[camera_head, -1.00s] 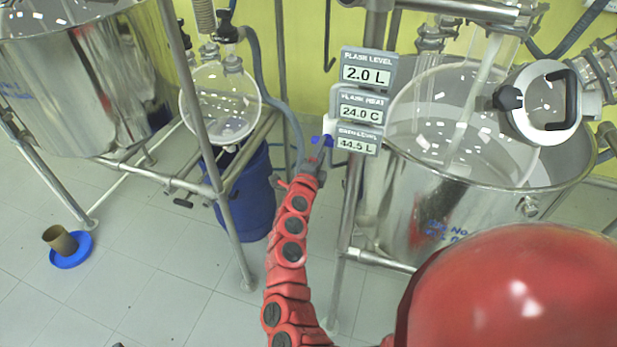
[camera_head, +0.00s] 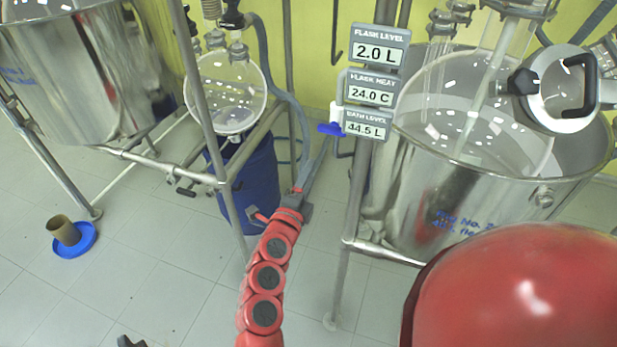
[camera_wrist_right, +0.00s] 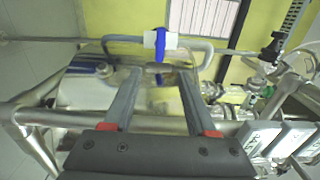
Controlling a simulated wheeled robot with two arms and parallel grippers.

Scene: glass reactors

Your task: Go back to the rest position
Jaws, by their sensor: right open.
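My right gripper (camera_head: 318,158) is at the end of the red arm in the middle of the head view. Its grey fingers point up, just below a white valve with a blue handle (camera_head: 331,129) beside the level displays. In the right wrist view the two fingers (camera_wrist_right: 158,76) are apart with nothing held between them. The blue handle (camera_wrist_right: 160,45) shows beyond the fingertips there, apart from them. A small dark piece at the bottom edge of the head view (camera_head: 130,342) looks like part of my left gripper; its jaws are cut off.
A steel frame post (camera_head: 357,190) stands right of my right gripper, before the glass-topped bath vessel (camera_head: 400,215). To the left are a round flask (camera_head: 225,95), a blue drum (camera_head: 255,185) and a large steel vessel (camera_head: 85,80). A brown cup stands in a blue dish (camera_head: 72,240) on the open floor.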

